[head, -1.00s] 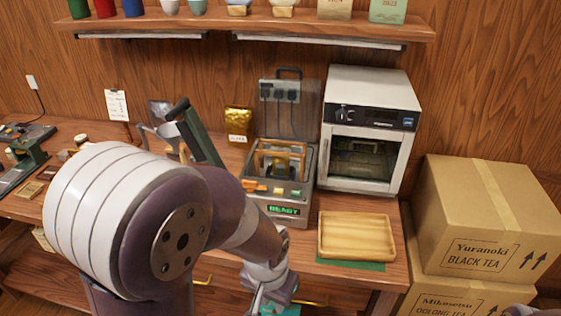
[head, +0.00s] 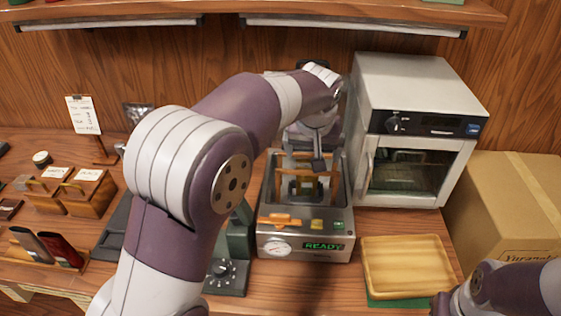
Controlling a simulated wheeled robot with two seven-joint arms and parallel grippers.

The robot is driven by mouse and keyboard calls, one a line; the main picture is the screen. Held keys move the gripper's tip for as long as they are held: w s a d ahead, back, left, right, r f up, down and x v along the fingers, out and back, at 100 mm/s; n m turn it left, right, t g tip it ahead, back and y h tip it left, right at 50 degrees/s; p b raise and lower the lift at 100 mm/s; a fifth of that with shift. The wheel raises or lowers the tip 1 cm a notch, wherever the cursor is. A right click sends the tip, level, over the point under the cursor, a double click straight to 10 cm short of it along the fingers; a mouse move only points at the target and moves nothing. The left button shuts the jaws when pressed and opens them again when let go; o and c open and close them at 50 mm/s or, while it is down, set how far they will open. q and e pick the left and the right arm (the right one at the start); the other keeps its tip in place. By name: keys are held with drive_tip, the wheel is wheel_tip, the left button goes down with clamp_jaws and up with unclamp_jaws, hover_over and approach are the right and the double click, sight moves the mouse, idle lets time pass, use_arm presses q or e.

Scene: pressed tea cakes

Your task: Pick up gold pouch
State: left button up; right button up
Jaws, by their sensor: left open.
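The gold pouch is not visible now; my left arm covers the part of the counter by the back wall where it stood. My left gripper (head: 317,150) is open, at the end of the arm that reaches over the counter. It hangs over the back of the metal machine with the READY display (head: 304,246), in front of the oven's left side. Its fingers are small and partly lost against the machine's orange frame. Of my right arm, only a part shows at the lower right corner; its gripper cannot be made out.
A white oven (head: 412,85) stands right of the machine. An empty wooden tray (head: 445,285) lies at the front right. Wooden boxes (head: 88,192) and a holder with dark and red items (head: 45,270) are at left. A shelf (head: 350,12) overhangs the back.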

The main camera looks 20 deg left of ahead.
sight(308, 172)
use_arm(q)
drive_tip(key=shift+n, duration=0.6)
drive_tip(key=x, duration=0.6)
drive_tip(key=p+x, duration=0.1)
drive_tip(key=x, duration=0.3)
drive_tip(key=shift+s+a+f, duration=0.2)
drive_tip(key=shift+s+a, duration=0.1)
drive_tip(key=shift+a, duration=0.1)
drive_tip(key=shift+w+f, duration=0.3)
drive_tip(key=shift+f, duration=0.2)
drive_tip(key=c, duration=1.1)
